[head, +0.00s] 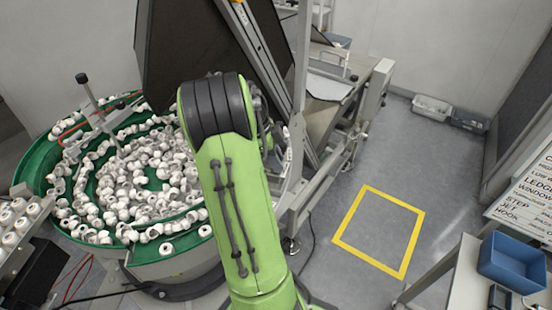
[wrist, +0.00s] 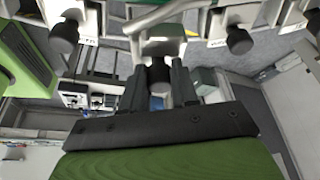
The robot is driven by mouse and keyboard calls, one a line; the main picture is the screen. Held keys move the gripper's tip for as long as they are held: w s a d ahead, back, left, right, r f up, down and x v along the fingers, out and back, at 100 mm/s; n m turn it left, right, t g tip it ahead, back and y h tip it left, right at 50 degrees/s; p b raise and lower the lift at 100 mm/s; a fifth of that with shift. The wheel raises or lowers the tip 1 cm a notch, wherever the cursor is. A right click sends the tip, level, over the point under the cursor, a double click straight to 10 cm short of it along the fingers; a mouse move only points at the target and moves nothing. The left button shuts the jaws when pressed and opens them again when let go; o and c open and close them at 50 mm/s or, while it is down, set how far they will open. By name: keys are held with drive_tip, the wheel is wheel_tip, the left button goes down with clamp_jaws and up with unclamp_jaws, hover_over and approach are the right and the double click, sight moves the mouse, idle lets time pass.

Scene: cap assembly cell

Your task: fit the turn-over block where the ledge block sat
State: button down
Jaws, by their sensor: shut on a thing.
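My gripper (wrist: 160,66) shows in the wrist view, its two dark fingers closed on the black knob (wrist: 160,80) of a pale block (wrist: 161,44). I cannot tell from its shape or label whether this is the turn-over block or the ledge block. Similar black knobs stand to its left (wrist: 64,38) and right (wrist: 239,41), each on a light part with a small label near it. In the head view my green arm reaches away from me and its end is hidden, so neither the gripper nor the held block shows there.
A green bowl (head: 168,247) full of white caps stands at left. A dark panel and metal frame (head: 302,190) stand beyond my arm. A yellow floor outline (head: 346,222) encloses bare floor. At right are a blue bin (head: 514,262) and a lettered board (head: 528,196) reading "LEDGE" among other words.

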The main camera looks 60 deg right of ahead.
drive_tip(key=shift+f+b, duration=2.2)
drive_tip(key=c, duration=0.8)
unclamp_jaws()
drive_tip(key=p+v, duration=0.5)
drive_tip(key=v, duration=1.1)
